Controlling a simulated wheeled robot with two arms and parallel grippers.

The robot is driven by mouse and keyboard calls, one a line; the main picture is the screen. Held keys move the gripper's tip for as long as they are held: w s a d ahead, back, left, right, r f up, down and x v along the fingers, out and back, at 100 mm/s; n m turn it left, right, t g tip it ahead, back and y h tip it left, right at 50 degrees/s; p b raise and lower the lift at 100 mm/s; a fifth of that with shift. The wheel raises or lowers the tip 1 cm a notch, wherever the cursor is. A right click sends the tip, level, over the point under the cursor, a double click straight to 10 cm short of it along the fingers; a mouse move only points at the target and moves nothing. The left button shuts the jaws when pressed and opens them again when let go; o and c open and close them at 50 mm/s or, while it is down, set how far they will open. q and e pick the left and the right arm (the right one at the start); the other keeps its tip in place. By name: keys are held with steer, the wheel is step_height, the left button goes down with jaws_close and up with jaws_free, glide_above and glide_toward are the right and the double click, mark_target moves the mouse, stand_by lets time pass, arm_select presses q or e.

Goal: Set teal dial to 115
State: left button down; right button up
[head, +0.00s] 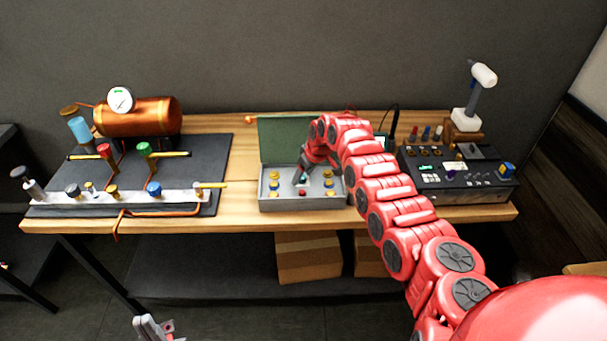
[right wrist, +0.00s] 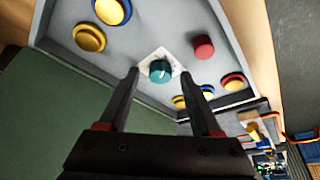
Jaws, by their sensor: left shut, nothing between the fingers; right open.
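The teal dial (right wrist: 160,71) sits on a white diamond-shaped plate (right wrist: 178,66) in a grey box (head: 318,203) with an open green lid (head: 283,139). My right gripper (right wrist: 162,74) is open. In the right wrist view its fingertips show to either side of the dial; I cannot tell whether they touch it. In the head view my right gripper (head: 301,174) reaches down into the box and largely covers the dial. The dial's exact setting is too small to read. My left gripper (head: 152,328) is shut and empty, low at the bottom edge, away from the table.
Around the dial are yellow buttons (right wrist: 89,38), blue-and-yellow ones and a red button (right wrist: 203,47). A copper boiler (head: 150,116) and a valve manifold (head: 130,197) stand at left. A black control panel (head: 457,178) stands at right. Bare wood (head: 241,165) lies left of the box.

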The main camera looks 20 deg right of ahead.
steer(key=shift+r, duration=0.1)
steer(key=b+v, duration=0.4)
steer(key=v, duration=1.3)
steer(key=shift+b, duration=0.3)
steer(key=shift+r, duration=0.1)
steer(key=shift+s, duration=0.15)
